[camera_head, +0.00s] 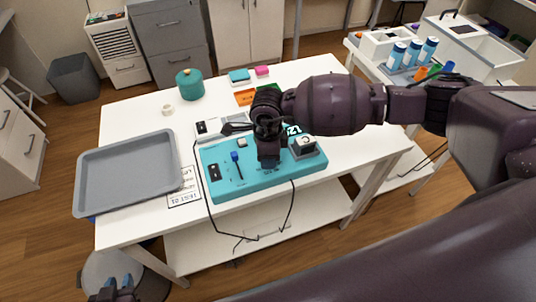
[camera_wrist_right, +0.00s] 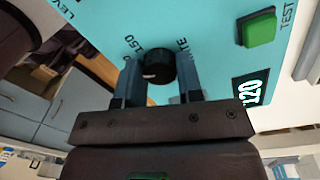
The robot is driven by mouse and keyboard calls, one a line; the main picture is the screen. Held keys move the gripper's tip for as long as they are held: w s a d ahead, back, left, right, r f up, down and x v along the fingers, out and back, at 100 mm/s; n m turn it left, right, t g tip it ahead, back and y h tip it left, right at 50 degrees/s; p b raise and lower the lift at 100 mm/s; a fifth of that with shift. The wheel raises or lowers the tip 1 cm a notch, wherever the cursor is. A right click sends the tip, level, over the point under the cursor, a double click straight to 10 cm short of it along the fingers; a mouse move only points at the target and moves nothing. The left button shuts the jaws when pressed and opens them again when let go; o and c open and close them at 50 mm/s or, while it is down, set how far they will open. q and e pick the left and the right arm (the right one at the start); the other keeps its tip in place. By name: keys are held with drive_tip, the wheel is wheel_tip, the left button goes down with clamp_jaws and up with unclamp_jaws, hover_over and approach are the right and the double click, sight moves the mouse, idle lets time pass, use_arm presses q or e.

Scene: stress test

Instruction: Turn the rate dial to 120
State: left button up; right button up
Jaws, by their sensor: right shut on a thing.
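The turquoise device panel (camera_head: 225,187) lies on the white table. The black rate dial (camera_wrist_right: 160,66) shows in the right wrist view, with "150" and part of "RATE" printed beside it. A pale mark shows on the dial's lower left. My right gripper (camera_wrist_right: 159,72) is shut on the dial, one blue finger on each side. In the head view my right gripper (camera_head: 268,158) covers the dial. A black plate reading "120" (camera_wrist_right: 252,92) sits on the panel. My left gripper (camera_head: 117,284) is low at the bottom left, away from the panel, its blue fingers apart.
The panel also carries a blue lever (camera_head: 235,157), a black switch (camera_head: 214,172) and a green TEST button (camera_wrist_right: 259,28). A grey tray (camera_head: 125,172) lies at the table's left. A teal canister (camera_head: 190,84) and a tape roll (camera_head: 167,109) stand behind. A black cable hangs in front.

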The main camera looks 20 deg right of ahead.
drive_tip(key=o, duration=0.9)
drive_tip(key=shift+r, duration=0.1)
drive_tip(key=r, duration=1)
drive_tip(key=shift+w+d+r, duration=0.1)
drive_tip(key=shift+w+r, duration=0.15)
drive_tip(key=shift+r, duration=0.1)
